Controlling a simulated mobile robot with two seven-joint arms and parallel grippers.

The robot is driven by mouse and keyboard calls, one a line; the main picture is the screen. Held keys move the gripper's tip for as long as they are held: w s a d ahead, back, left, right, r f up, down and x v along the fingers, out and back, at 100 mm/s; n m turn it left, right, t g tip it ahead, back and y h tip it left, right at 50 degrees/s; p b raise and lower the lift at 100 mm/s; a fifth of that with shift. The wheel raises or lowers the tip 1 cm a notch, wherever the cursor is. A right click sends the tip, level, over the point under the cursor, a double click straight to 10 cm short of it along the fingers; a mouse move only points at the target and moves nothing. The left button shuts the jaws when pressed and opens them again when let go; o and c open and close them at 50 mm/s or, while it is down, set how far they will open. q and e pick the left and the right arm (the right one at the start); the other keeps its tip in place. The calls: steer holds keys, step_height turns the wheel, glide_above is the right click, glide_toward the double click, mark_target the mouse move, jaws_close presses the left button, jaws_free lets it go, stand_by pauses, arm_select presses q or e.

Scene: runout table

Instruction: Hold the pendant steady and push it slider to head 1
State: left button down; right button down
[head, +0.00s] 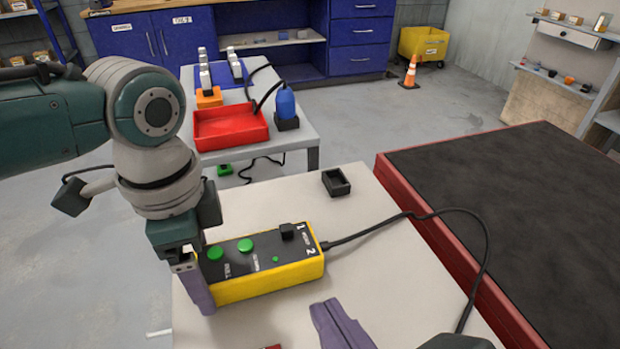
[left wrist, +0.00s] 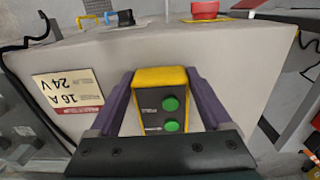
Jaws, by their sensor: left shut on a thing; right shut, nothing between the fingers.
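The pendant (head: 262,285) is a yellow box with a black top and green buttons, lying on the pale table. My left gripper (head: 205,275) is shut on the pendant's left end. In the left wrist view its purple fingers (left wrist: 155,105) flank the pendant (left wrist: 160,77). My right gripper (head: 343,325) is shut and empty in front of the pendant, near the bottom edge, apart from the knob.
A cable (head: 400,216) runs from the pendant's right end across the table (head: 400,290). A small black open holder (head: 336,182) stands behind the pendant. A dark bed with a red frame (head: 450,245) is at the right. A red tray (head: 231,128) is on the table behind.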

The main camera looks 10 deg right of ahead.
steer(key=shift+s+r, duration=0.15)
steer(key=shift+s, duration=0.15)
arm_select(q)
jaws_free()
